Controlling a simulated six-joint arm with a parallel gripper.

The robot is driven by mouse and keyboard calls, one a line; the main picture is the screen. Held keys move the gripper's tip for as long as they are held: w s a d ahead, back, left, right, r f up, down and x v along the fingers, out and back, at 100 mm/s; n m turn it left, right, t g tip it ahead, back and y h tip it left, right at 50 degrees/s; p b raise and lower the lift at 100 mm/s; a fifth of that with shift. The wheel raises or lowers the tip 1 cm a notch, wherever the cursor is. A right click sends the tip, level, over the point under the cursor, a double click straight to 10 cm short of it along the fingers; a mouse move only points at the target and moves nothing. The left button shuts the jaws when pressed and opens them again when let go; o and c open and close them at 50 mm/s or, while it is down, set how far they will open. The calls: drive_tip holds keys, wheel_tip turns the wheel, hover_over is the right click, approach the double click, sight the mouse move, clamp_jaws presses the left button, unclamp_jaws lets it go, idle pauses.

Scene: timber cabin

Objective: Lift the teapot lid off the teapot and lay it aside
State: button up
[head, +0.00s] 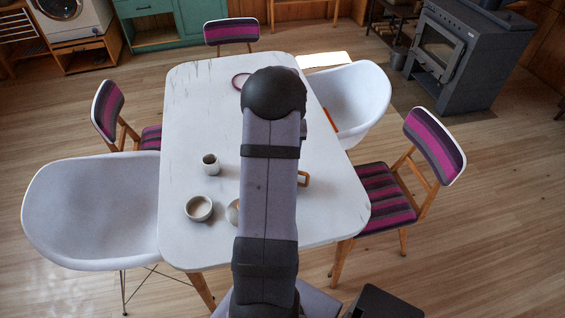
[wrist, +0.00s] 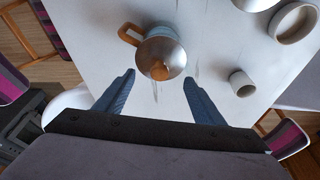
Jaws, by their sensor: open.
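The teapot (wrist: 174,36) stands on the white table in the wrist view, with a wooden handle at its upper left. I cannot tell the height between fingers and lid. In the head view my arm hides most of the teapot; an orange-brown handle (head: 304,179) shows at the arm's right.
A small cup (head: 210,164) and a bowl (head: 198,208) stand left of my arm on the white table (head: 190,110). The cup also shows in the wrist view (wrist: 242,84). Chairs surround the table. Its right front part (head: 335,212) is clear.

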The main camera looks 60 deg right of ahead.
drive_tip(key=shift+f, duration=0.2)
drive_tip(key=shift+d+f+p, duration=0.1)
drive_tip(key=shift+f+p, duration=0.5)
drive_tip(key=shift+p, duration=0.15)
drive_tip(key=shift+p+x, duration=0.75)
drive_tip(key=shift+x, duration=1.15)
drive_tip(key=c, duration=1.2)
